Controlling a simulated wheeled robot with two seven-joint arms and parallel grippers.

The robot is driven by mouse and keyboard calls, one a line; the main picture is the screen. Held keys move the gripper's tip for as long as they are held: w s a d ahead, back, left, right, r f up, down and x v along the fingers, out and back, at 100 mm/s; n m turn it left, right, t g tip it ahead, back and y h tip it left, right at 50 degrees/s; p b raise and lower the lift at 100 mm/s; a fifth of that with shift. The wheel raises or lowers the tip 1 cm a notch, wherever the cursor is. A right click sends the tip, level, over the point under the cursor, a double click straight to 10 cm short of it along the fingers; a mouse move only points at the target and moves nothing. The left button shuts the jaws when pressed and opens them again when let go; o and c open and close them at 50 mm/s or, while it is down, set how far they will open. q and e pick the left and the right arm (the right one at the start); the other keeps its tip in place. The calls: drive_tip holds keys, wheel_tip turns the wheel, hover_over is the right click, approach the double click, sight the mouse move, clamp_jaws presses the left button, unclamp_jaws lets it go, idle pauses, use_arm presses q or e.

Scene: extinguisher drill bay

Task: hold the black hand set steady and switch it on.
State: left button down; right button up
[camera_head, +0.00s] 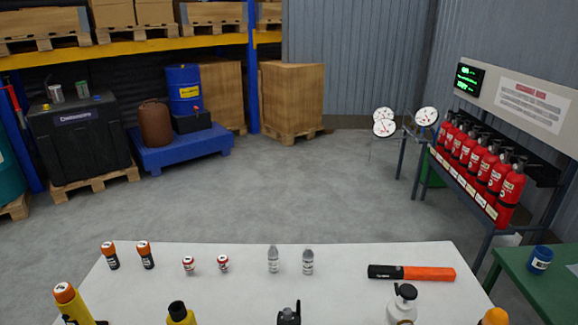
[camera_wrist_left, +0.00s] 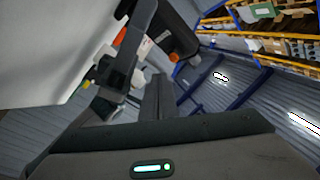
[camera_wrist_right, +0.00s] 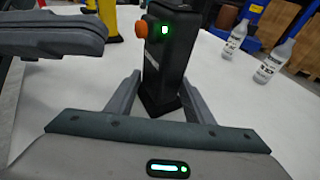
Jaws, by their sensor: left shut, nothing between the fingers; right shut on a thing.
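The black hand set (camera_wrist_right: 170,65) stands upright between the fingers of my right gripper (camera_wrist_right: 160,95), which is shut on it. An orange knob (camera_wrist_right: 141,29) sticks out from its upper left, and a small green light (camera_wrist_right: 165,30) glows beside it. In the head view only the top of the hand set (camera_head: 289,314) shows at the bottom edge. My left gripper (camera_wrist_right: 103,30) comes in from the left in the right wrist view, its tip close to the knob with a small gap. Its fingers (camera_wrist_left: 158,80) are together and empty in the left wrist view.
The white table (camera_head: 340,275) also carries two clear bottles (camera_head: 273,260), an orange-black torch (camera_head: 412,273), a white pump bottle (camera_head: 403,305), small cans (camera_head: 189,265) and yellow items (camera_head: 180,314). A green table (camera_head: 540,285) stands at right.

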use_arm(q)
drive_tip(key=shift+s, duration=2.2)
use_arm(e)
drive_tip(key=shift+f, duration=0.1)
drive_tip(key=o, duration=1.1)
drive_tip(key=v, duration=1.2)
drive_tip(key=shift+s+a, duration=0.1)
